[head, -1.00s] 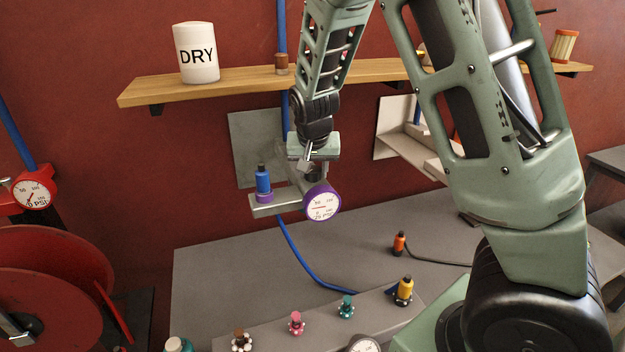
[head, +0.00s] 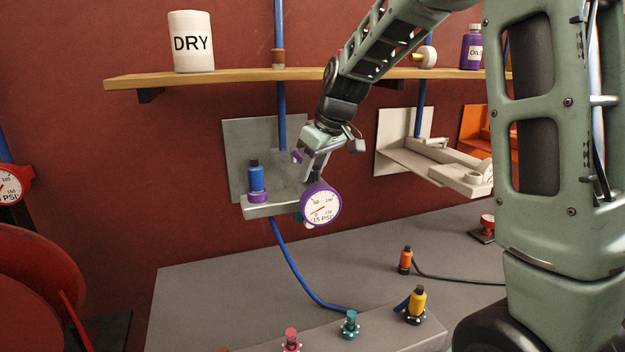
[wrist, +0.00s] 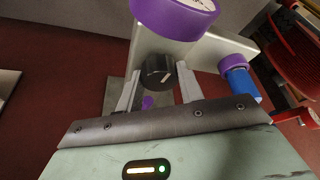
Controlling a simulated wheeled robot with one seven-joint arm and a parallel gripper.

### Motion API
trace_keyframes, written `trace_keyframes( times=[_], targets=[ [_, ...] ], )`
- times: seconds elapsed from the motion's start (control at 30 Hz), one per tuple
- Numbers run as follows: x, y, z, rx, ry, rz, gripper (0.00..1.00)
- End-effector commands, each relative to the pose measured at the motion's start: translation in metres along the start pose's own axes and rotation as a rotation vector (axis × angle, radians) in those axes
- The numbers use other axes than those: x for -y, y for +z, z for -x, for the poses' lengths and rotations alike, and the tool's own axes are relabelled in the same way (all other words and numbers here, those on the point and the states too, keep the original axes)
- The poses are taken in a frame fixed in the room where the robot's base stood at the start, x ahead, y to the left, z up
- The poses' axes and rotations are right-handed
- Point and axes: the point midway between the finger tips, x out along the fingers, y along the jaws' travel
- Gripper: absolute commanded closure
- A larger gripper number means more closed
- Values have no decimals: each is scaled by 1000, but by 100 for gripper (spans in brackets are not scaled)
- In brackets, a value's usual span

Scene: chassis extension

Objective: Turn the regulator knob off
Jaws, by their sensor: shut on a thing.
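The regulator is a grey bracket (head: 262,209) with a round purple-rimmed gauge (head: 320,204) at its right end. The gauge needle points to the low end, and the digits look like 15 PSI. In the wrist view the black regulator knob (wrist: 158,70) shows beside the purple gauge (wrist: 178,15). My gripper (head: 312,172) reaches down behind and above the gauge. Its two fingers (wrist: 159,84) stand on either side of the knob and are shut on it. The gauge and fingers hide most of the knob in the head view.
A wooden shelf (head: 225,77) holding a white DRY canister (head: 191,42) runs above. A blue hose hangs under the bracket.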

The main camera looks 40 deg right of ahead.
Motion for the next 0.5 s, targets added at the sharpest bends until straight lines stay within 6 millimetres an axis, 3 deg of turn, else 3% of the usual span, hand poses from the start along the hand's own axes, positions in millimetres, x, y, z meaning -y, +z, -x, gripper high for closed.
trace_keyframes(
  times=[0.5],
  targets=[
    [-1, 1, -1, 5, -56, 132, 86]
  ],
)
